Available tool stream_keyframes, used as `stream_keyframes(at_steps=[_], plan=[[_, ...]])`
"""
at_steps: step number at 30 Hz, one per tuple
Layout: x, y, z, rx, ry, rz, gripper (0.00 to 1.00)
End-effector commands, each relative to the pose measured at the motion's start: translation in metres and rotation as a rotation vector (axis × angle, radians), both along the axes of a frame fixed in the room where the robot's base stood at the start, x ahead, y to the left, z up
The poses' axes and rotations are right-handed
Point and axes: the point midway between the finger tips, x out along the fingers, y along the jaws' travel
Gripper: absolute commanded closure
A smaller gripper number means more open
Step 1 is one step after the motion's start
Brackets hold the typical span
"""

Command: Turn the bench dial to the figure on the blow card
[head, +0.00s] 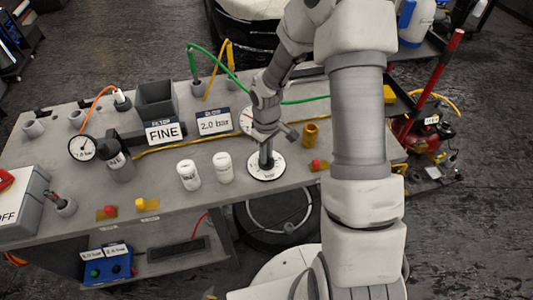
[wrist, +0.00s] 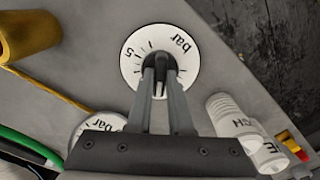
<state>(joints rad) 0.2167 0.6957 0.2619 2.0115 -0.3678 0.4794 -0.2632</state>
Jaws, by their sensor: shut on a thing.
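The bench dial (head: 266,173) is a white disc with dark marks, flat near the bench's front edge. In the wrist view the dial (wrist: 133,62) shows "bar" at upper right and a "5" at left. My gripper (wrist: 160,70) points down over its centre, with both fingers closed on the dark dial knob (wrist: 159,86). In the head view my gripper (head: 266,158) hides the knob. I cannot read which figure the knob points at. The blow card (head: 214,122) stands at the back of the bench and reads "2.0 bar".
A "FINE" filter card (head: 164,131) stands left of the blow card. Two white canisters (head: 189,175) stand left of the dial. A brass cylinder (head: 310,134) stands to its right. A round gauge (head: 82,148) is at left. A second gauge (wrist: 88,128) lies partly hidden behind my gripper.

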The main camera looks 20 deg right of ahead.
Motion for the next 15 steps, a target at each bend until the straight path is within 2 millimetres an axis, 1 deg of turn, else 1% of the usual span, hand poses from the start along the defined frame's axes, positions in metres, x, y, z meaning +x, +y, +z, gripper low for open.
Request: stream_keyframes(at_steps=[6, 15], plan=[[0.0006, -0.0001, 0.0007, 0.000, -0.001, 0.084, 1.00], [0.0007, 0.0001, 0.0008, 0.000, -0.001, 0.120, 1.00]])
